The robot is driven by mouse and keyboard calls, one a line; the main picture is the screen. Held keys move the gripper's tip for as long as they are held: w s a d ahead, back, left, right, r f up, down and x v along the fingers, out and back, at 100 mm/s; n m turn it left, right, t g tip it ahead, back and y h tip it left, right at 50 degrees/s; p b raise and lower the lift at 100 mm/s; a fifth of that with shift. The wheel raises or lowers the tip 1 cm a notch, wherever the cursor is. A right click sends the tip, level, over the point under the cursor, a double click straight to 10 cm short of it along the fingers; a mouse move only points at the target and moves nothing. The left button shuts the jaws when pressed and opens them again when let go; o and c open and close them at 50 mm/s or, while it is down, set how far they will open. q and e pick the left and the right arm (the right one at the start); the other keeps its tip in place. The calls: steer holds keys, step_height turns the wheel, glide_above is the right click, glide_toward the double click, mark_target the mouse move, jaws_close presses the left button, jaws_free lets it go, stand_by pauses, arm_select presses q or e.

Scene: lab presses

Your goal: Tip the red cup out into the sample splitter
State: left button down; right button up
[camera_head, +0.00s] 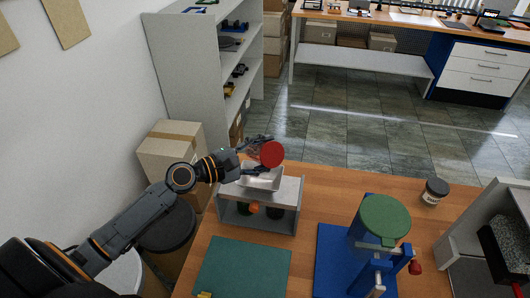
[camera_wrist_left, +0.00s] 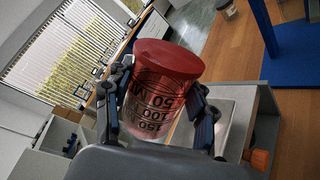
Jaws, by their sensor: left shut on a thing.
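The red cup (camera_head: 271,154) is in my left gripper (camera_head: 252,158), above the sample splitter (camera_head: 289,191). In the left wrist view the cup (camera_wrist_left: 162,95) is see-through red with black volume marks, and the gripper's dark fingers (camera_wrist_left: 160,112) close on its two sides. The cup is tilted, and its solid red round end faces the head camera. The splitter is a grey box with a metal hopper (camera_head: 262,180) on top. The cup's other end and any contents are hidden from the head view. My right gripper is in neither view.
On the wooden bench stand a blue press with a green round top (camera_head: 384,217), a dark jar with a white label (camera_head: 434,192) and a grey machine (camera_head: 464,246) at right. A green mat (camera_head: 242,267) lies in front of the splitter. A shelf unit (camera_head: 190,70) stands behind.

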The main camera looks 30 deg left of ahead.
arm_select(q)
steer(key=shift+r+m, duration=0.25)
steer(key=shift+m, duration=0.75)
steer(key=m, duration=0.2)
steer(key=m+y, duration=0.1)
steer(key=shift+r+m+b, duration=0.2)
steer(key=shift+m+b, duration=0.15)
steer(key=shift+m, duration=0.05)
steer(key=m, duration=0.3)
steer(key=m+t, duration=0.1)
steer(key=m, duration=0.1)
steer(key=shift+r+y, duration=0.3)
steer(key=shift+y, duration=0.1)
steer(key=m, duration=0.5)
steer(key=shift+r+m+t+y, duration=0.15)
steer(key=shift+m+t+y, duration=0.15)
steer(key=shift+t, duration=0.1)
steer(key=m+b, duration=0.1)
steer(key=m, duration=0.2)
steer(key=shift+r+m, duration=0.15)
steer(key=shift+m, duration=0.15)
steer(key=shift+r+m+t, duration=0.15)
steer(key=shift+m+t, duration=0.15)
steer(key=shift+m, duration=0.5)
